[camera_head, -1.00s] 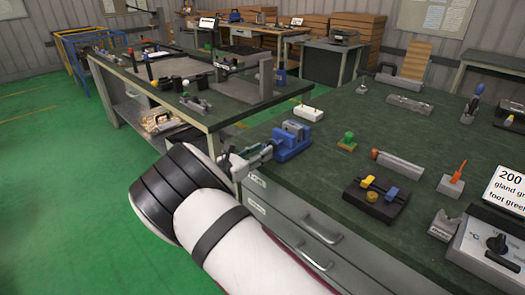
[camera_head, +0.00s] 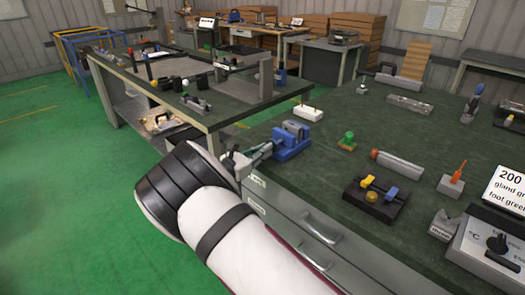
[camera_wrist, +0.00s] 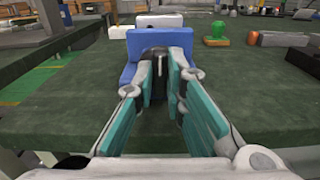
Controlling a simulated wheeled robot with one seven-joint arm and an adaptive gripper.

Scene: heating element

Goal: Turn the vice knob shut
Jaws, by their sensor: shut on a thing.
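The blue vice (camera_head: 290,143) sits at the near left edge of the green workbench, with grey jaws on top. In the wrist view its blue body (camera_wrist: 128,42) is straight ahead. The vice knob (camera_wrist: 154,65), dark with a light bar across its face, points toward me. My gripper (camera_wrist: 163,78) has one teal-padded finger on each side of the knob and is closed on it. In the head view my gripper (camera_head: 245,158) reaches the vice from the left, beyond the bench edge. The contact points are partly hidden by the fingers.
A white block (camera_head: 308,112) stands behind the vice and a green-topped piece (camera_head: 347,141) to its right. A black block with yellow and blue parts (camera_head: 375,200) lies nearer. Drawers (camera_head: 310,235) are below the bench edge. Green floor is open at left.

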